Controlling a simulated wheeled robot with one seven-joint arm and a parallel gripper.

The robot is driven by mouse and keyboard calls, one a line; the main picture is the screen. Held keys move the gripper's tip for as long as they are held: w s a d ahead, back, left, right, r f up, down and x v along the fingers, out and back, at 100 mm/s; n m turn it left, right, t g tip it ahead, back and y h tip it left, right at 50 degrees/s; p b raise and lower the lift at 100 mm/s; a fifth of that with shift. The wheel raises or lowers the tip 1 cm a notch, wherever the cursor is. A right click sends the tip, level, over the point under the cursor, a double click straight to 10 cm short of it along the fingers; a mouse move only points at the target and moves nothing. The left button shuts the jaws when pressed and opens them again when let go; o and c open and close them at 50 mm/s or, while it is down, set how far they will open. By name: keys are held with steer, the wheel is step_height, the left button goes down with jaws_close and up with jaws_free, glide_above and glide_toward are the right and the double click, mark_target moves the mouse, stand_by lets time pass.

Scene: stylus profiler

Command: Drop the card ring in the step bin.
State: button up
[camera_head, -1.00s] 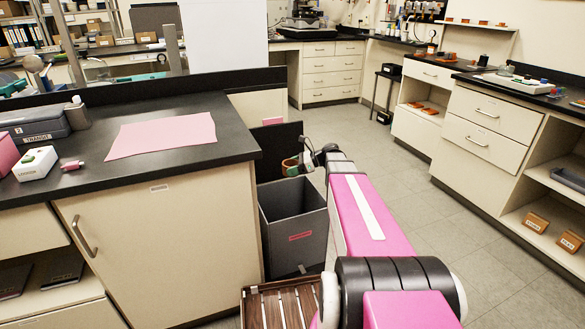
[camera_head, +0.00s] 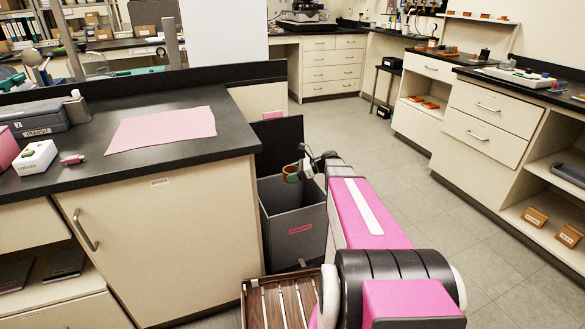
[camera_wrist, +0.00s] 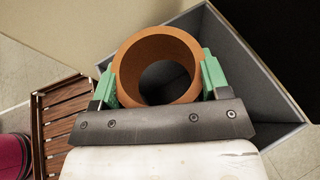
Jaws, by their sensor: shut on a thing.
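My gripper (camera_wrist: 158,85) is shut on the card ring (camera_wrist: 126,69), a brown-orange ring held between green fingertips in the wrist view. In the head view the ring (camera_head: 291,173) shows small at the end of my arm, above the step bin. The step bin (camera_head: 293,233) is a grey open-topped bin with a red label on its front and its dark lid raised at the back. In the wrist view the bin's rim (camera_wrist: 290,125) and inner walls lie below and around the ring. The ring is over the opening; its exact height above the rim is hard to tell.
A cream cabinet with a black counter (camera_head: 235,140) stands just left of the bin. A brown slatted wooden thing (camera_head: 280,301) sits on the floor in front of the bin. Open floor (camera_head: 400,200) lies to the right, before the right-hand cabinets (camera_head: 485,140).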

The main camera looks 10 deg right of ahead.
steer(key=shift+f, duration=0.9)
steer(key=o, duration=1.4)
steer(key=shift+d, duration=0.15)
steer(key=v, duration=1)
steer(key=shift+s+d+r, duration=0.1)
steer(key=shift+d+r, duration=0.1)
steer(key=shift+d, duration=0.05)
steer(key=s+a+f+n+g+h, duration=0.1)
steer(key=s+a+f+n+h, duration=0.1)
steer(key=s+n, duration=0.4)
steer(key=s+a+f+n+g+h, duration=0.1)
steer(key=s+a+f+n+h, duration=0.1)
steer(key=s+a+n+h, duration=0.3)
steer(key=s+a+f+n+h, duration=0.2)
steer(key=s+n+h, duration=0.4)
steer(key=s+n, duration=0.3)
steer(key=shift+a+f+n+g, duration=0.3)
steer(key=shift+a+f+g, duration=0.1)
steer(key=shift+a, duration=0.25)
